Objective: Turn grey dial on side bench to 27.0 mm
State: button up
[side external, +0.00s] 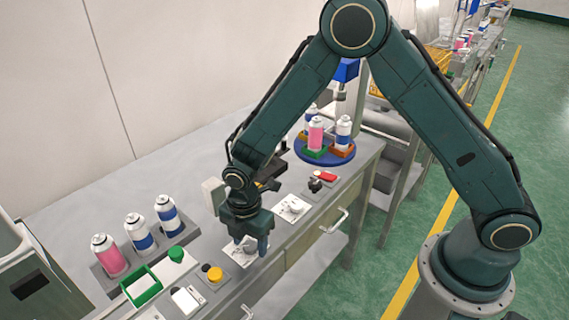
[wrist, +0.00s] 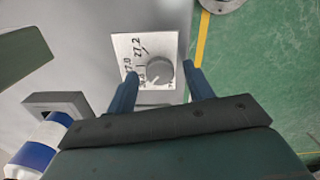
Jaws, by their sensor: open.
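The grey dial (wrist: 160,71) sits on a white plate (wrist: 131,46) in the wrist view. The plate carries printed marks; I can read 27.0 at the left and 27.2 above the dial, and another label is too small to read. A pale line on the dial seems to point lower left, but I cannot read its setting surely. My gripper (wrist: 160,75) is open, with one finger on each side of the dial. I cannot tell whether the fingers touch it. In the side view my gripper (side external: 250,245) points down over the white plate (side external: 236,254) and hides the dial.
A second white plate with a knob (side external: 292,208) lies farther along the bench. A black knob (side external: 315,185), yellow button (side external: 215,274) and green button (side external: 176,254) are on the bench edge. Cans (side external: 142,232) stand left; a blue turntable (side external: 325,158) with cans is behind.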

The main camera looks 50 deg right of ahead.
jog(key=c, duration=1)
jog(key=shift+m, duration=0.3)
jog(key=m, duration=0.9)
jog(key=o, duration=1)
jog(key=shift+r, duration=0.1)
